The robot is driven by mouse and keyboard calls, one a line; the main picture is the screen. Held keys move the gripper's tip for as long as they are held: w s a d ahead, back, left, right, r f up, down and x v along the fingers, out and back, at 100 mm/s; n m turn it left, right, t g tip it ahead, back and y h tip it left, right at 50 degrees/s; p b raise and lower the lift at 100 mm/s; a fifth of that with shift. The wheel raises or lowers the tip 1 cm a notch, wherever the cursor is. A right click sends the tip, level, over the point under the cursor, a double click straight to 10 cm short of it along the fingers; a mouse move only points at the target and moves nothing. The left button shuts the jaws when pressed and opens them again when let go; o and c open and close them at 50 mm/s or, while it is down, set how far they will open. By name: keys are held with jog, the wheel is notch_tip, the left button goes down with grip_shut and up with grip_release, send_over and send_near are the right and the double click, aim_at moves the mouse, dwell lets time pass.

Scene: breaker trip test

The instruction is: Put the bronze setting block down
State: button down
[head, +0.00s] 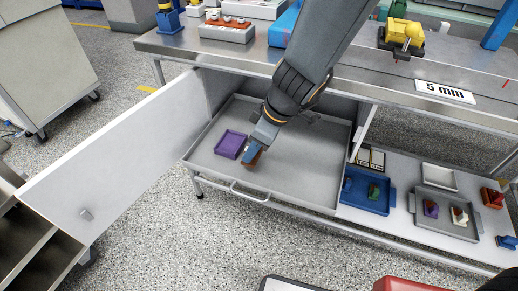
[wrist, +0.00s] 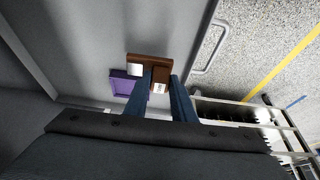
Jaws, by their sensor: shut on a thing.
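The bronze setting block (head: 253,159) is between the fingers of my gripper (head: 258,151), over the grey pulled-out drawer (head: 300,172). In the wrist view the block (wrist: 148,61) is brown, with a white patch and a small label. My gripper (wrist: 163,92) is shut on it, one finger on each side. A purple tray (head: 231,144) lies in the drawer just left of the block; it also shows in the wrist view (wrist: 121,88). I cannot tell whether the block touches the drawer floor.
A white door (head: 130,152) stands open to the left. The workbench top (head: 350,75) is above the drawer. A lower shelf at right holds a blue tray (head: 367,205) and a grey tray (head: 440,230) with small blocks. The drawer's right part is bare.

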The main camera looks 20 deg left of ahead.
notch_tip(320, 180, down, 2)
jog(key=w+p, duration=0.1)
jog(key=w, duration=0.3)
jog(key=shift+d+r, duration=0.1)
jog(key=shift+d, duration=0.05)
jog(key=shift+s+f, duration=0.1)
jog(key=shift+f, duration=0.6)
jog(key=shift+f, duration=0.2)
jog(key=c, duration=1.5)
grip_release()
jog(key=shift+r, duration=0.1)
jog(key=shift+r, duration=0.1)
